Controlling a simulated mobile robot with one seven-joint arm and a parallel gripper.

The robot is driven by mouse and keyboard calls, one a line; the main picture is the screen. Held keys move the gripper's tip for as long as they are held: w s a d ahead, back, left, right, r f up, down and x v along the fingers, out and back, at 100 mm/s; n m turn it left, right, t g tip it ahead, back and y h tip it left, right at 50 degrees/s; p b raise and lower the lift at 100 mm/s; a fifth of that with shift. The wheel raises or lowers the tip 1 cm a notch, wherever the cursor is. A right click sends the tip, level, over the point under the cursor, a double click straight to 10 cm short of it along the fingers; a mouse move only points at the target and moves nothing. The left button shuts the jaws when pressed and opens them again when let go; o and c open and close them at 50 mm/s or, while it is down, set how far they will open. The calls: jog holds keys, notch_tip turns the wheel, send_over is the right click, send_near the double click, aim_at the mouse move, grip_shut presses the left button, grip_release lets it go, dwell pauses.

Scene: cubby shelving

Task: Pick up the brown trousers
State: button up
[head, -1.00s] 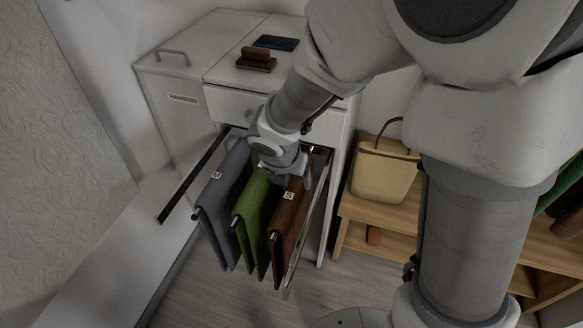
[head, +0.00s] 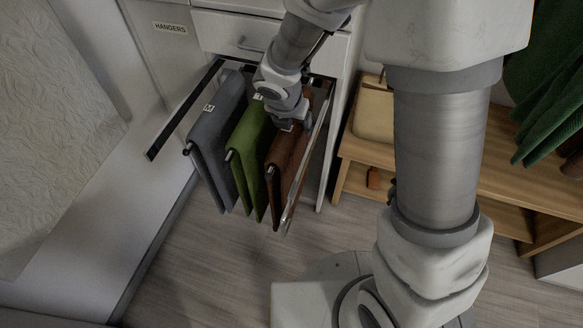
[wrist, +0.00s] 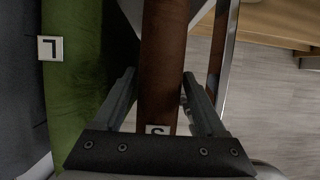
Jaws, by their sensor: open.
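The brown trousers (head: 286,165) hang over a bar at the right of a pull-out trouser rack. In the wrist view the brown trousers (wrist: 163,60) run between the two fingers of my gripper (wrist: 158,88), with a small white size tag near the palm. My gripper (head: 294,124) is open, one finger on each side of the trousers, just above the bar. I cannot tell whether either finger touches the cloth. Part of the trousers' upper edge is hidden by my gripper in the head view.
Green trousers (head: 248,150) hang close on the left, with grey trousers (head: 215,130) beyond. A metal rack rail (head: 305,165) runs close on the right. A wooden bench (head: 440,165) with a beige bag (head: 374,110) stands further right. The floor in front is clear.

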jog(key=shift+f, duration=0.2)
dwell(0.5)
grip_shut()
dwell(0.3)
